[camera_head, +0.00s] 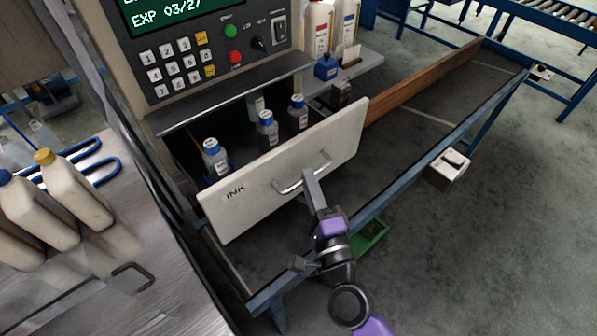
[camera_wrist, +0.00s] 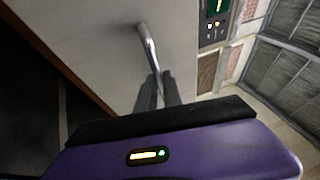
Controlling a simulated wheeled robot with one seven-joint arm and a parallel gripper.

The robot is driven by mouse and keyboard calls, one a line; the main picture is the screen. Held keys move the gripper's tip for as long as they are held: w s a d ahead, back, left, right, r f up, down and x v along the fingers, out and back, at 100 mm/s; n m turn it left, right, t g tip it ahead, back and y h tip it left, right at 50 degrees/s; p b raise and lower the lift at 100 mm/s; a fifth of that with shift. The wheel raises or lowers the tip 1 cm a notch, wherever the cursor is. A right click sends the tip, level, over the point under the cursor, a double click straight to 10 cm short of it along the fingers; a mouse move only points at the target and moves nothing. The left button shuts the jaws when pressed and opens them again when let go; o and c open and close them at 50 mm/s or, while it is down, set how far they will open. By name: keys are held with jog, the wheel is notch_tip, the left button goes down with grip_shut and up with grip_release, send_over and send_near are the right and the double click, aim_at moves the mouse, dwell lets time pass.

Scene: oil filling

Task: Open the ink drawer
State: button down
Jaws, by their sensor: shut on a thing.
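The ink drawer (camera_head: 285,170) has a pale front marked INK and a metal bar handle (camera_head: 289,188). It stands pulled out from the machine below the keypad, with its inside open to view. Several small bottles with blue caps (camera_head: 267,130) stand upright in it. My gripper (camera_head: 310,180) is at the right part of the handle and shut on it. In the wrist view the handle (camera_wrist: 147,45) runs down to my dark fingers (camera_wrist: 158,92), with the drawer front (camera_wrist: 105,35) beside it. The exact finger contact is small and partly hidden.
A machine panel with keypad (camera_head: 180,65) rises behind the drawer. A blue-framed conveyor (camera_head: 440,160) runs along the right and beneath the drawer. Large jugs (camera_head: 70,195) stand on a metal surface at left. A white box (camera_head: 449,170) is at the conveyor's outer side.

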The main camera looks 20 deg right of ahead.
jog(key=shift+s+d, duration=0.15)
jog(key=shift+s, duration=0.4)
jog(key=c, duration=1.5)
grip_release()
jog(key=b+v, duration=0.2)
jog(key=v, duration=0.5)
jog(key=shift+s+b, duration=0.3)
jog(key=shift+s, duration=0.05)
